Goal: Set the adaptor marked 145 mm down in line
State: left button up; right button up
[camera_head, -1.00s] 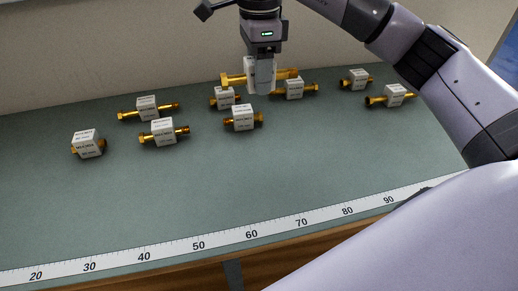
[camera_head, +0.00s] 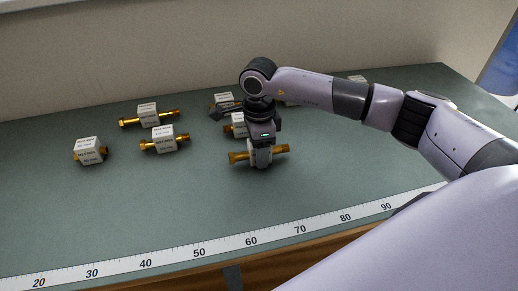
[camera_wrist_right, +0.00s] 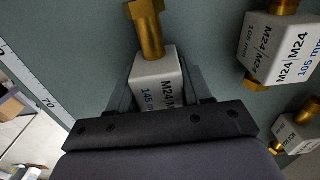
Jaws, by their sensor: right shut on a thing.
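The adaptor marked 145 mm is a white block labelled M24 with brass ends; it shows in the right wrist view (camera_wrist_right: 157,72) between my right gripper's fingers. In the head view the adaptor (camera_head: 240,157) lies level, its brass ends sticking out left and right of my right gripper (camera_head: 260,160). The right gripper is shut on its block, between the other adaptors and the ruler. Whether the adaptor touches the table cannot be told. My left gripper is not in view.
Several adaptors stand behind and left, including one at far left (camera_head: 90,151), one in the middle (camera_head: 164,139) and one behind it (camera_head: 148,113). The 105 mm adaptor (camera_wrist_right: 273,50) is near the gripper. A ruler (camera_head: 200,253) runs along the green table's (camera_head: 120,220) front edge. The front strip is clear.

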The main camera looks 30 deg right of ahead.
jog(key=shift+f, duration=0.15)
jog(key=shift+f, duration=0.15)
jog(key=o, duration=0.7)
jog(key=shift+f, duration=0.1)
jog(key=o, duration=0.5)
jog(key=shift+c, duration=0.2)
jog(key=shift+r, duration=0.2)
jog(key=shift+r, duration=0.25)
notch_tip(320, 180, up, 12)
jog(key=shift+f+b, duration=0.2)
jog(key=shift+b, duration=0.6)
